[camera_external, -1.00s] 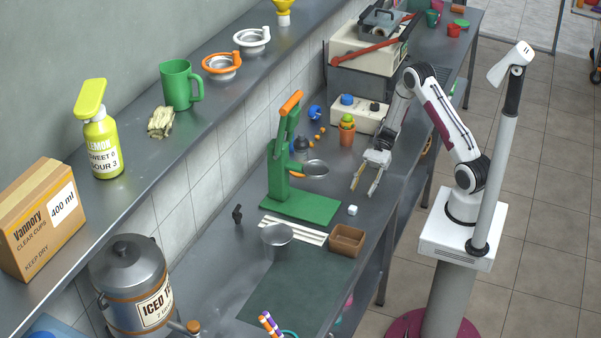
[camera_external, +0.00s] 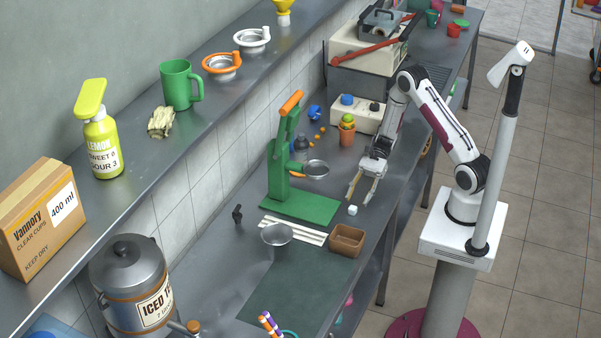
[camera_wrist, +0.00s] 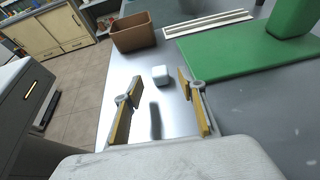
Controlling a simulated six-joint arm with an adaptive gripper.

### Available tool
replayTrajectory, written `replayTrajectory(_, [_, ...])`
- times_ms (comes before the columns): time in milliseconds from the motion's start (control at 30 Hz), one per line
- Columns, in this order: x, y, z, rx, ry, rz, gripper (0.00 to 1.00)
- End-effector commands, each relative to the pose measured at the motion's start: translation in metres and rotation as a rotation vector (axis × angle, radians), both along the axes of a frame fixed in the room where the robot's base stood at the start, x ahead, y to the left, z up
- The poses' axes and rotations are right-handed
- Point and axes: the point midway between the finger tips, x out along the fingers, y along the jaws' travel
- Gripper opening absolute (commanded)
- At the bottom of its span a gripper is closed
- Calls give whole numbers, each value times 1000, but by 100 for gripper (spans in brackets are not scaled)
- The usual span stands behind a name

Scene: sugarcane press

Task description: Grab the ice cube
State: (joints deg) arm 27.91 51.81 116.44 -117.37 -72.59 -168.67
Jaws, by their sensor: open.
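The ice cube is a small white cube (camera_external: 352,210) on the grey metal counter, just right of the green press base. In the wrist view the cube (camera_wrist: 160,75) sits ahead of my fingers, a little above the midline between their tips. My gripper (camera_external: 361,189) is open and empty above the counter, its fingers pointing down toward the cube. In the wrist view my gripper (camera_wrist: 155,88) shows its yellow-padded fingers spread wide. The cube is not between the pads.
The green press (camera_external: 300,206) stands left of the cube. A brown box (camera_external: 347,238) and white strips (camera_external: 293,231) lie nearer the camera. The counter's right edge is close.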

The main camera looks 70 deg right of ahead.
Motion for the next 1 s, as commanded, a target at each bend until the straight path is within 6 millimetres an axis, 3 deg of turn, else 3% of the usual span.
replayTrajectory(300, [1,30,-11,0,1,2,40])
replayTrajectory(867, [2,32,-13,0,-1,0,40])
replayTrajectory(900, [2,32,-13,0,-1,0,38])
replayTrajectory(1000, [2,32,-13,0,-1,0,12])
